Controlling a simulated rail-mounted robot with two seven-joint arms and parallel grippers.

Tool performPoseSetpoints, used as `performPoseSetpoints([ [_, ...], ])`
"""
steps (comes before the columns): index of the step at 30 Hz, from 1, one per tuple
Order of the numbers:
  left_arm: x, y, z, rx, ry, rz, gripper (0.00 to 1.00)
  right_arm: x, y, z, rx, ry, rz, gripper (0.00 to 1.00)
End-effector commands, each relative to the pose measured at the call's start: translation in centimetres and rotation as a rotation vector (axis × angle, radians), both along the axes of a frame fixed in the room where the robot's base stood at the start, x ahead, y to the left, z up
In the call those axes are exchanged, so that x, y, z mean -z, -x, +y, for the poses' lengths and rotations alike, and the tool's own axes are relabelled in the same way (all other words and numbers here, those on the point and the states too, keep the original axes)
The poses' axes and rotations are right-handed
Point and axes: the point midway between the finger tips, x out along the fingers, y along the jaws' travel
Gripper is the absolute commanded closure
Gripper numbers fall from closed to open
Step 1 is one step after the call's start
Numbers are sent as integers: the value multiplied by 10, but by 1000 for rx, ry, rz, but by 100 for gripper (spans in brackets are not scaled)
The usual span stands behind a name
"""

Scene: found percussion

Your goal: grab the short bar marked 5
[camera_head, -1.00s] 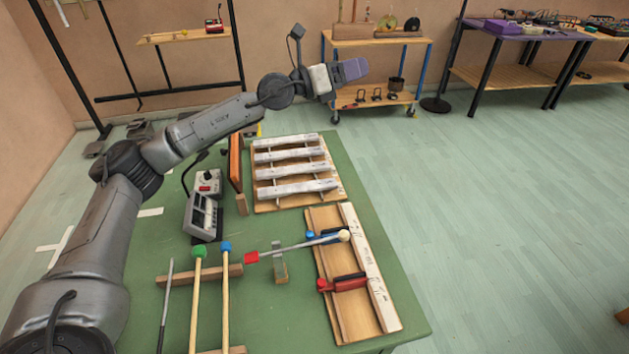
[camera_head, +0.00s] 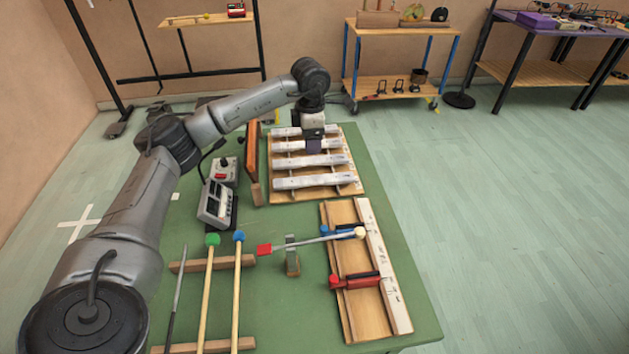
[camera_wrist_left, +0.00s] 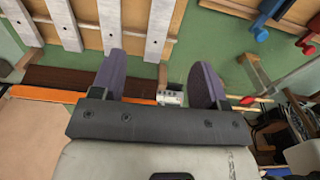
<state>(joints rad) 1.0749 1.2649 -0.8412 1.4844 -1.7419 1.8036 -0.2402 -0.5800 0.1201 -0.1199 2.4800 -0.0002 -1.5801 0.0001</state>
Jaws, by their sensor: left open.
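Several pale grey bars lie side by side across a wooden frame (camera_head: 274,196) at the back of the green table; one is the front bar (camera_head: 314,182). I cannot read a 5 on any of them. In the left wrist view, the ends of bars, such as this one (camera_wrist_left: 66,25), show at the upper left. My left gripper (camera_head: 314,146) points down above the back part of the bar set. In the wrist view its purple fingers (camera_wrist_left: 160,65) are wide apart with nothing between them. The gripper hides part of the back bars. My right gripper is not in view.
In front right, a wooden board (camera_head: 335,215) holds a long pale bar (camera_head: 384,265), a blue clamp (camera_head: 343,229) and a red clamp (camera_head: 356,281). Mallets (camera_head: 237,290) rest on wooden blocks.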

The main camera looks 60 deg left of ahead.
Motion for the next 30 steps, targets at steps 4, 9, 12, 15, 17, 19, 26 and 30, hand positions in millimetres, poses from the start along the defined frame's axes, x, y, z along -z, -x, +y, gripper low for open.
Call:
performPoseSetpoints([
  [4,25,2,0,16,-1,9,32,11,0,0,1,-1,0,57],
  [9,55,1,0,16,0,9,32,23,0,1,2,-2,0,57],
  [12,68,1,0,15,0,7,32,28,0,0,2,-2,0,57],
  [15,78,1,0,15,1,6,32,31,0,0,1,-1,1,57],
  [17,81,1,0,15,0,7,32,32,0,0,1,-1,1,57],
  [19,84,1,0,15,0,7,32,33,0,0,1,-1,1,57],
  [26,93,1,-1,15,0,5,32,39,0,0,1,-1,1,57],
  [30,110,1,-1,15,0,4,32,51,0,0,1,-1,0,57],
])
